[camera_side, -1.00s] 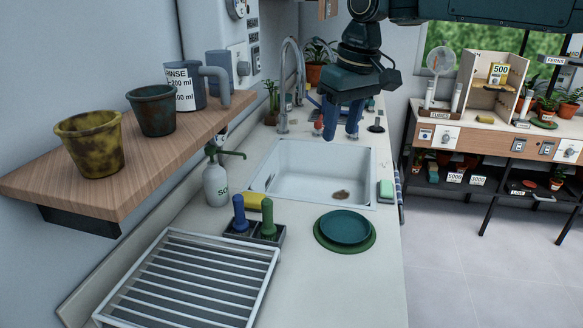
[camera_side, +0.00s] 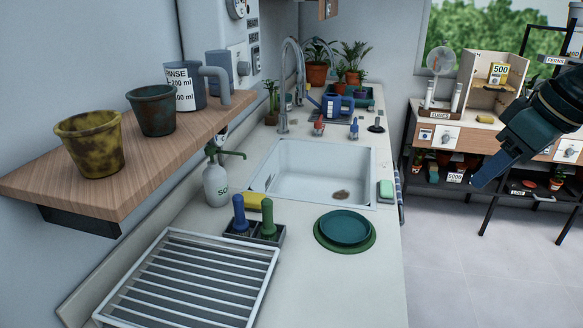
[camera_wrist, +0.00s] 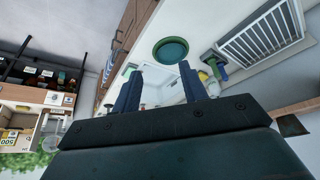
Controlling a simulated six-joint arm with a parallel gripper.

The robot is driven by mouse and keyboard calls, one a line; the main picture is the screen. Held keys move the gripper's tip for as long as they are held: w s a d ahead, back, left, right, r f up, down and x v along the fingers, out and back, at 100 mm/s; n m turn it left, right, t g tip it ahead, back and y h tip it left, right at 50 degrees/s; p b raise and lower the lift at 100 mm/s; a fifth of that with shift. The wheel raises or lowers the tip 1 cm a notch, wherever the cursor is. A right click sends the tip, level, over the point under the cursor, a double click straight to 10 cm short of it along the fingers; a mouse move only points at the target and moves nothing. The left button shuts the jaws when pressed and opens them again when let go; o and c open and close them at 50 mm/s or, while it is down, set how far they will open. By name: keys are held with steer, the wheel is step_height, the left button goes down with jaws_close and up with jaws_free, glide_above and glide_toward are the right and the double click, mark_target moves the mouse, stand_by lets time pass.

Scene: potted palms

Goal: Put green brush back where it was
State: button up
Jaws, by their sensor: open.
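The green brush (camera_side: 268,218) stands upright, handle up, in the right part of a dark two-slot holder (camera_side: 278,238) on the counter. A blue brush (camera_side: 240,214) stands in the left part of it. My gripper (camera_side: 484,182) hangs at the right side of the side view, away from the counter, with nothing seen in it. In the wrist view my gripper (camera_wrist: 162,78) shows two spread dark blue fingers with empty space between them. The brushes show small beyond them, near the drying rack.
A white drying rack (camera_side: 190,280) lies in front of the holder. A soap bottle (camera_side: 216,184), yellow sponge (camera_side: 254,200) and sink (camera_side: 318,172) are behind it. A teal dish (camera_side: 345,227) is to its right. The shelf with pots (camera_side: 90,144) overhangs on the left.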

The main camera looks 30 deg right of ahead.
steer(key=s+d+f, duration=0.1)
steer(key=s+f, duration=0.3)
steer(key=s, duration=0.2)
steer(key=shift+d+f+t, duration=0.15)
steer(key=shift+f+t, duration=0.1)
steer(key=shift+t, duration=0.15)
